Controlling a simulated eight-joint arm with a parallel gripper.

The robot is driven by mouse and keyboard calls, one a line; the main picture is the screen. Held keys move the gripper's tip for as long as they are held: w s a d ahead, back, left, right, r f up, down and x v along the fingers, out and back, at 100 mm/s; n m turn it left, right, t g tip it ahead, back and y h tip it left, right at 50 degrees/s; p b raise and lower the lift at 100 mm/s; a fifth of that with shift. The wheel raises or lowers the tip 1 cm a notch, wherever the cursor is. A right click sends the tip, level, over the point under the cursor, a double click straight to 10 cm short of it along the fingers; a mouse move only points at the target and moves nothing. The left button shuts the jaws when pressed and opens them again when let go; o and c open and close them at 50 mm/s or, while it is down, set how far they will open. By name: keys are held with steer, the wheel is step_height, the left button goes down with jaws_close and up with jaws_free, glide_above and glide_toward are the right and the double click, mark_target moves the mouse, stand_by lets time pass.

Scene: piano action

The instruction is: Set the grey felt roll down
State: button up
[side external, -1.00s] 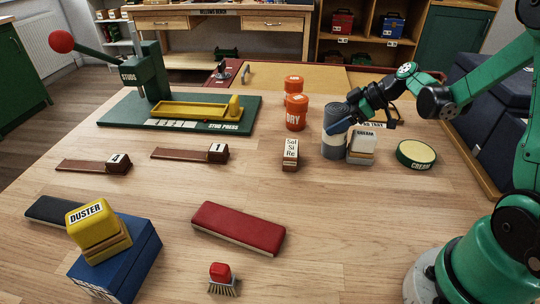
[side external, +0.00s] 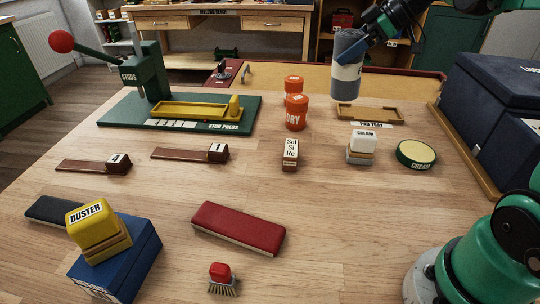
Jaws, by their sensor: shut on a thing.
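The grey felt roll (side external: 347,68) is a dark grey cylinder with a pale band, held upright in the air. My gripper (side external: 364,45) is shut on it near its top, from the upper right. One finger shows beside the roll; the far finger is hidden.
The cream pad block (side external: 361,148) and round cream tin (side external: 416,154) stand in front of the tray. Orange tubs (side external: 296,112) stand left of it. Dark blue boxes (side external: 500,110) line the right side.

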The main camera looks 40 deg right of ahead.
mark_target(343, 34)
step_height(343, 34, up, 4)
steer(key=shift+r, duration=0.1)
steer(key=s+f+m+h, duration=0.1)
steer(key=s+m, duration=0.1)
steer(key=s+f+m+t+h, duration=0.1)
steer(key=s+m+h, duration=0.1)
steer(key=s+f+m+h, duration=0.1)
steer(key=s+m+h, duration=0.1)
steer(key=m, duration=0.1)
steer(key=shift+s+d+t, duration=0.2)
steer(key=shift+s+t, duration=0.15)
steer(key=shift+t, duration=0.05)
steer(key=s+d+r+m+g+h, duration=0.1)
steer(key=s+d+m+g+h, duration=0.25)
steer(key=s+m+g, duration=0.7)
steer(key=s+d+r+m+g+h, duration=0.25)
steer(key=s+m+g+h, duration=0.35)
steer(key=m, duration=0.9)
step_height(343, 34, down, 20)
steer(key=t+y, duration=0.1)
steer(key=t, duration=0.1)
steer(key=shift+s+d, duration=0.4)
steer(key=shift+d, duration=0.05)
steer(key=shift+r+n, duration=0.1)
steer(key=shift+n, duration=0.15)
steer(key=o, duration=1.4)
steer(key=shift+c, duration=0.2)
